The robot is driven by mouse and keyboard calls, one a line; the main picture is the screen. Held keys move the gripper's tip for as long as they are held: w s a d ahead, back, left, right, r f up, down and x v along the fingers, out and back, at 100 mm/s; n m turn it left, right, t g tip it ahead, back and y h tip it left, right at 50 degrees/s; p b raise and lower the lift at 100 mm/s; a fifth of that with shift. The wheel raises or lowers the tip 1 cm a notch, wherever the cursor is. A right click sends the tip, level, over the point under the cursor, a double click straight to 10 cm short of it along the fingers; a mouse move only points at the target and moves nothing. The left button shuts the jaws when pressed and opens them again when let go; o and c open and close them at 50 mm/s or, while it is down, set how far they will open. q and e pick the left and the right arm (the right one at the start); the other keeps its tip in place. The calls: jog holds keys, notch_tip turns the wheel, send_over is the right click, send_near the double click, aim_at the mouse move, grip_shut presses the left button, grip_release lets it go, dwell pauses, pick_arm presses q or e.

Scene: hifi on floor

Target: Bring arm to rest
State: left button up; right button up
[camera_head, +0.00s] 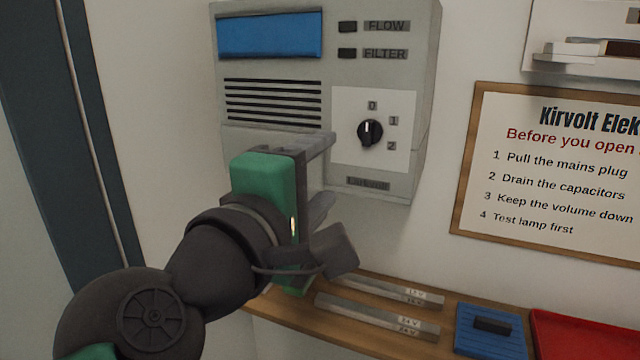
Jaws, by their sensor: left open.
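My left gripper (335,200) is in the middle of the head view, its dark arm coming in from the lower left with green panels. Its fingers are apart and I see nothing between them. It is in front of the lower part of a grey wall unit (425,70) and hides part of its lower left; I cannot tell whether it touches the unit. The unit has a black rotary knob (370,132) on a white plate marked 0, 1 and 2, just right of and above the gripper. My right gripper is not in view.
Below is a wooden shelf (290,316) with labelled grey strips (376,317), a blue block (490,335) with a dark piece on it, and a red tray (580,338). A framed sign (560,170) hangs at right. A dark vertical post (60,130) stands at left.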

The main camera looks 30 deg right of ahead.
pick_arm(q)
jog(key=shift+w+d, duration=0.1)
jog(key=shift+d, duration=0.1)
jog(key=w+a+f+m+g+y, duration=0.1)
jog(key=w+a+f+y, duration=0.2)
jog(key=a+f, duration=0.65)
jog(key=w+a+f+m+g+y, duration=0.1)
jog(key=w+a+f+m+y, duration=0.3)
jog(key=f, duration=1)
jog(key=w+a+f+n+g+y, duration=0.1)
jog(key=w+a+f+y, duration=0.15)
jog(key=a+f, duration=0.7)
jog(key=s+a+f+m+g+y, duration=0.2)
jog(key=s+a+f+g, duration=0.1)
jog(key=s+a+f, duration=0.5)
jog(key=s+a+f+m+g+y, duration=0.2)
jog(key=s+a+f, duration=0.5)
jog(key=f, duration=0.7)
jog(key=shift+s+a+f+g, duration=0.2)
jog(key=shift+s+a+g, duration=0.2)
jog(key=shift+g, duration=0.2)
jog(key=shift+w, duration=0.1)
